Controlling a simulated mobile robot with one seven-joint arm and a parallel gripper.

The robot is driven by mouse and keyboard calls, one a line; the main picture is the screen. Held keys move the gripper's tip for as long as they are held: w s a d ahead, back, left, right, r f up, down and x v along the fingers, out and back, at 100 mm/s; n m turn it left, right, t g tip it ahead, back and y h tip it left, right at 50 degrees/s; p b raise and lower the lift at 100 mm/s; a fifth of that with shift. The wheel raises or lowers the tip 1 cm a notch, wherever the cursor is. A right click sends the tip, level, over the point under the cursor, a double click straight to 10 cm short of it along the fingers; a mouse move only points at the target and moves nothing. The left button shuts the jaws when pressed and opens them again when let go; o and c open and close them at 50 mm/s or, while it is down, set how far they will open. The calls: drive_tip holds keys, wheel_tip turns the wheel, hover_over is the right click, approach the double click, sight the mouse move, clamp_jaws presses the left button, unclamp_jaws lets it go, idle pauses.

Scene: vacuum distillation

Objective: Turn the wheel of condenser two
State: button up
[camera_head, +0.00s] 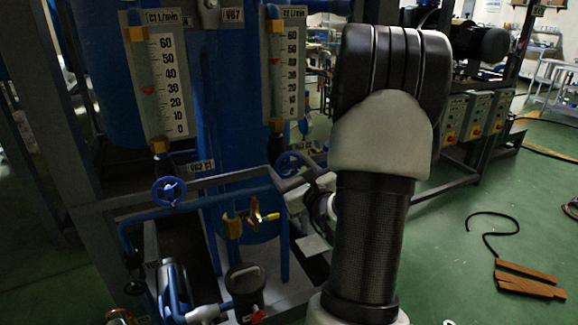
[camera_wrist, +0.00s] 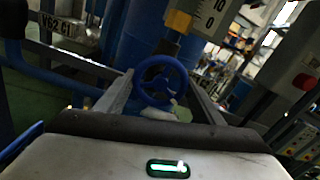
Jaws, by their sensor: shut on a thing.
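The blue wheel (camera_head: 290,163) of condenser two sits below the right flow gauge, partly hidden by my gripper and arm in the head view. In the wrist view the wheel (camera_wrist: 160,62) is at the centre, with its spokes and hub in sight. My gripper (camera_wrist: 161,80) has one grey finger on each side of the wheel and is shut on it. In the head view my gripper (camera_head: 296,188) is beside the wheel, mostly dark and partly covered by my forearm; the finger contact is not clear there.
Another blue wheel (camera_head: 169,191) stands to the left, below the left gauge (camera_head: 163,85). The right gauge (camera_head: 285,75) is above the held wheel. Blue pipes and a metal frame (camera_head: 110,209) crowd the space. A red button box (camera_wrist: 303,82) is at right.

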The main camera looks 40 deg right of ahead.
drive_tip(key=m+p, duration=0.3)
drive_tip(key=m, duration=0.4)
drive_tip(key=shift+a+r+p, duration=0.1)
drive_tip(key=shift+a+p, duration=0.05)
drive_tip(key=shift+p, duration=0.15)
drive_tip(key=m+p, duration=0.5)
drive_tip(key=m, duration=0.1)
drive_tip(key=shift+a+r+m, duration=0.1)
drive_tip(key=shift+r+m, duration=0.05)
drive_tip(key=shift+m, duration=0.15)
drive_tip(key=m+p, duration=0.3)
drive_tip(key=shift+r+m+p, duration=0.1)
drive_tip(key=shift+m+p, duration=0.2)
drive_tip(key=shift+p, duration=0.05)
drive_tip(key=m+p, duration=0.3)
drive_tip(key=p, duration=0.1)
drive_tip(key=shift+r+m, duration=0.1)
drive_tip(key=shift+m, duration=0.2)
drive_tip(key=m+p, duration=0.3)
drive_tip(key=shift+m+p, duration=1.15)
drive_tip(key=shift+m, duration=0.05)
drive_tip(key=o, duration=1)
